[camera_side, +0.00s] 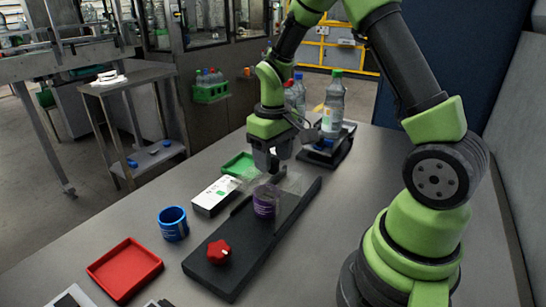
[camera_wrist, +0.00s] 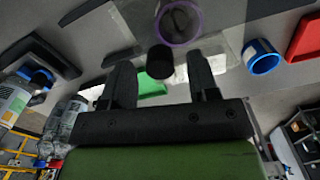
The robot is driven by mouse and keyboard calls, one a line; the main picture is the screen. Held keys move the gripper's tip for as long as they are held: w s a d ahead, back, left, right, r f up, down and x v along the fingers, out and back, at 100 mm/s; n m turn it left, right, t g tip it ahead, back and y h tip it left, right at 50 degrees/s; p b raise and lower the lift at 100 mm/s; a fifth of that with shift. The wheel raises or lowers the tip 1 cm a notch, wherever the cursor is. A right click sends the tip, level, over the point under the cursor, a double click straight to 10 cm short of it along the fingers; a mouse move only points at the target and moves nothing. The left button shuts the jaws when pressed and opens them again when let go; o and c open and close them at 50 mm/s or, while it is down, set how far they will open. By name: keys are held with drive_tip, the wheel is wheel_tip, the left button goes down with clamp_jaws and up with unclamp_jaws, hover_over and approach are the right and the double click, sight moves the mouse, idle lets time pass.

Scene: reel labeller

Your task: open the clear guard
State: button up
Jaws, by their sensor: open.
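The clear guard (camera_side: 288,197) is a see-through panelled cover on a long black base plate (camera_side: 240,262). It stands about a purple reel (camera_side: 264,203); its exact outline is hard to make out. In the wrist view the clear guard (camera_wrist: 220,45) shows faintly beside the purple ring of the reel (camera_wrist: 180,40). My gripper (camera_side: 273,168) points down just above the far end of the guard. In the wrist view my gripper (camera_wrist: 160,68) is open, with a dark round knob (camera_wrist: 160,61) seen between its fingertips. Whether they touch it cannot be told.
A red knob (camera_side: 219,252) sits on the plate's near end. A white box (camera_side: 215,196), green tray (camera_side: 238,164), blue mug (camera_side: 173,223) and red tray (camera_side: 125,270) lie to the left. Bottles (camera_side: 333,105) stand behind at right. The table right of the plate is clear.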

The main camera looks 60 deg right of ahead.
drive_tip(key=shift+f, duration=0.25)
clamp_jaws()
drive_tip(key=d, duration=1.3)
drive_tip(key=shift+d, duration=0.1)
unclamp_jaws()
drive_tip(key=shift+r, duration=0.1)
wheel_tip(320, 180, up, 10)
